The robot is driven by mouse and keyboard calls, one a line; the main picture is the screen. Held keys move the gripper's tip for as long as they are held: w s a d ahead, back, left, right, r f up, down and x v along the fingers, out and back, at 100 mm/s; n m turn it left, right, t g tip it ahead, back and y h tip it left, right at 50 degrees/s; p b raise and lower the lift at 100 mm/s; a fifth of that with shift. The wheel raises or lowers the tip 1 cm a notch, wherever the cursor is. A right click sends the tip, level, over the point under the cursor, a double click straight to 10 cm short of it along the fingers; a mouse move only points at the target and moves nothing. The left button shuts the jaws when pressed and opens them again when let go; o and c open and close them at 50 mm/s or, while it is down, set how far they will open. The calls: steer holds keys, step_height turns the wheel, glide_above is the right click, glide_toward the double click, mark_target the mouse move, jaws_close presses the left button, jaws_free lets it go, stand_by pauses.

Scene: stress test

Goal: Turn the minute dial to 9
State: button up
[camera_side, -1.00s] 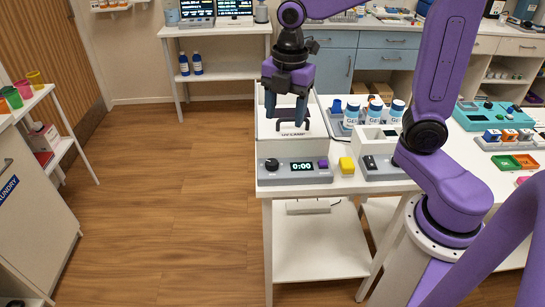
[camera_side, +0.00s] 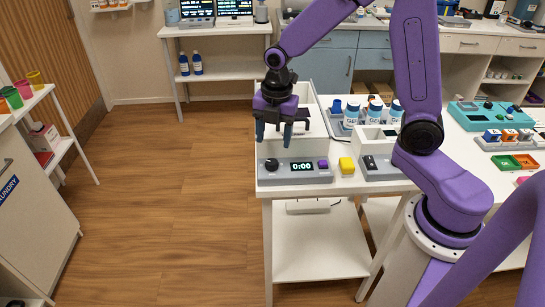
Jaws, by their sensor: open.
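A dark round dial (camera_side: 271,165) sits at the left end of a grey control panel (camera_side: 312,178) on the white table. A small display (camera_side: 302,167) beside it reads 0:00, and a purple button (camera_side: 323,164) is at its right. My gripper (camera_side: 273,138) points down with its two dark fingers spread, empty. In the picture it is just above the dial and panel, apart from the dial. Its depth relative to the dial is hard to tell.
Several white bottles (camera_side: 375,110) stand in a rack behind. A white box-like machine (camera_side: 316,122) rises behind the panel.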

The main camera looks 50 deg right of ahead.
mark_target(272, 161)
step_height(272, 161, down, 8)
steer(key=shift+w+r, duration=0.15)
steer(key=shift+r, duration=0.1)
steer(key=c, duration=1)
